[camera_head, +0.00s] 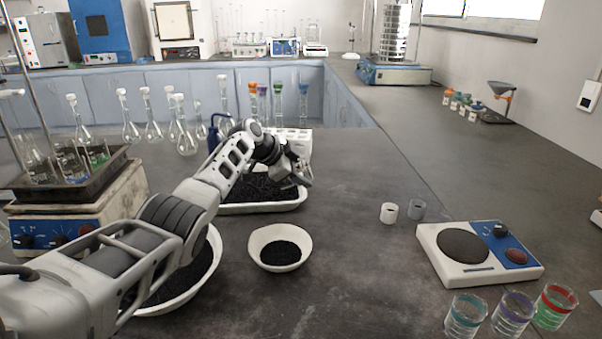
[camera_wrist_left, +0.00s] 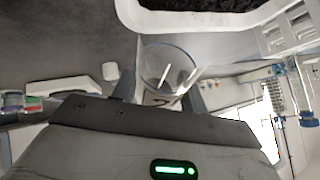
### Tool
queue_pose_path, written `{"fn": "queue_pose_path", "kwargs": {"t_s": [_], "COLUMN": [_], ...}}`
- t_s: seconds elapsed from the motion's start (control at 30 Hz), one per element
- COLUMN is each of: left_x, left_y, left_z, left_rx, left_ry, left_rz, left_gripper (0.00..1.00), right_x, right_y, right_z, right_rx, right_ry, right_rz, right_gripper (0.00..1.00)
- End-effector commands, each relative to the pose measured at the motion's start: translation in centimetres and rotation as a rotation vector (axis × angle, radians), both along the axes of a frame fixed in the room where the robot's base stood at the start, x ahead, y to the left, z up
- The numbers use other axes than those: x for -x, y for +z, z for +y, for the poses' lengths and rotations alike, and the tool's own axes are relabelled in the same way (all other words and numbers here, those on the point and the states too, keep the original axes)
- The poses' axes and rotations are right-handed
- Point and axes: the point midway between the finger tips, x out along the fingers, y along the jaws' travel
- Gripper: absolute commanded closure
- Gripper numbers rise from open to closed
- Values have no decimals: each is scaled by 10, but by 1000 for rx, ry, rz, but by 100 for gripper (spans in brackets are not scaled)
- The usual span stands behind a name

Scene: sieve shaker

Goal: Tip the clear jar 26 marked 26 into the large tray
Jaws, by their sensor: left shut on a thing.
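My left gripper (camera_head: 300,175) is over the right end of the large white tray (camera_head: 262,208), which holds black granules. In the left wrist view the gripper (camera_wrist_left: 160,88) is shut on a clear jar (camera_wrist_left: 168,66), one finger on each side of it. The jar's round rim faces the camera; its marking is not legible and its contents cannot be made out. The tray also shows in the wrist view (camera_wrist_left: 175,20), above the jar in the picture. In the head view the jar is hidden or too small to tell behind the gripper. My right gripper is not in view.
A white bowl (camera_head: 257,240) with black granules stands in front of the tray, and a larger dish (camera_head: 213,255) lies under my arm. Two small cups (camera_head: 389,213) and a hotplate (camera_head: 470,250) stand right. Glass flasks (camera_head: 183,130) line the back left.

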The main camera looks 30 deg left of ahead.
Motion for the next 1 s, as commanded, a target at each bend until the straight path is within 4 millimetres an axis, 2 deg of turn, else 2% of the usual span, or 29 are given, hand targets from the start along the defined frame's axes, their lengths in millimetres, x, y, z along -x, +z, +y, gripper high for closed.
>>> {"fn": "queue_pose_path", "kwargs": {"t_s": [0.33,0.43,0.63,0.9,1.0], "left_x": [-1,-4,-7,-7,-7], "left_y": [1,2,-11,-10,-1], "left_z": [-1,-6,-11,-10,-10], "left_rx": [-10,-104,-283,-294,-293], "left_ry": [-1,-5,-1,1,0], "left_rz": [7,65,186,194,193], "left_gripper": [83,83,83,83,83], "right_x": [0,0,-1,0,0], "right_y": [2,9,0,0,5], "right_z": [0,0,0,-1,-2], "right_rx": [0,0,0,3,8], "right_ry": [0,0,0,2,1], "right_rz": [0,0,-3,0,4], "right_gripper": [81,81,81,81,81]}}
